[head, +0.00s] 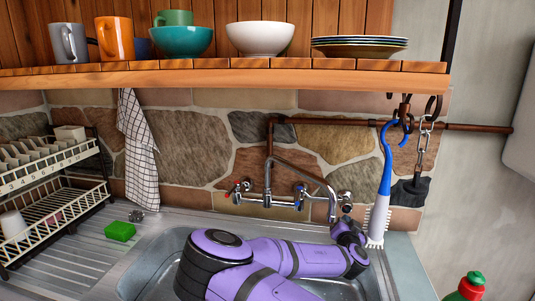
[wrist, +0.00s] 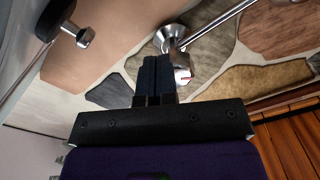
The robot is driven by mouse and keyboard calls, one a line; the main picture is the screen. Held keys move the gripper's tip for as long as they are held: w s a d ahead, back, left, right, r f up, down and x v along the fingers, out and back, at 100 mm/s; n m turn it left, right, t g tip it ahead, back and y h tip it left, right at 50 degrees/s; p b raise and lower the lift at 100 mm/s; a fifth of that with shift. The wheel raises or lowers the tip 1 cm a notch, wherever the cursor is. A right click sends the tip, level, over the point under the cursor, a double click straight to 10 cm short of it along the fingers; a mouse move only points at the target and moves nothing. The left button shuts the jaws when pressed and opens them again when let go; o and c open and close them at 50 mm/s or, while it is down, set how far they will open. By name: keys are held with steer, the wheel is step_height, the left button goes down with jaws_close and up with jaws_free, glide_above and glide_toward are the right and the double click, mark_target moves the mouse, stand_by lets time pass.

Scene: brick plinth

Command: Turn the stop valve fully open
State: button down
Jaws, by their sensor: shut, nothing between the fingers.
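A chrome wall tap (head: 283,203) with red- and blue-marked handles is on the stone wall behind the sink. A chrome fitting (head: 345,197) shows at its right end, just above my gripper (head: 347,230). I cannot tell for certain which part is the stop valve.
A blue and white brush (head: 384,190) hangs just right of my gripper, near a chain (head: 424,135). A wooden shelf (head: 230,78) with dishes is above. The steel sink (head: 150,258) is below. A black part with a bolt (wrist: 82,38) shows in the wrist view.

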steer(key=shift+w, duration=0.3)
steer(key=shift+w+r, duration=0.15)
steer(key=shift+w, duration=0.05)
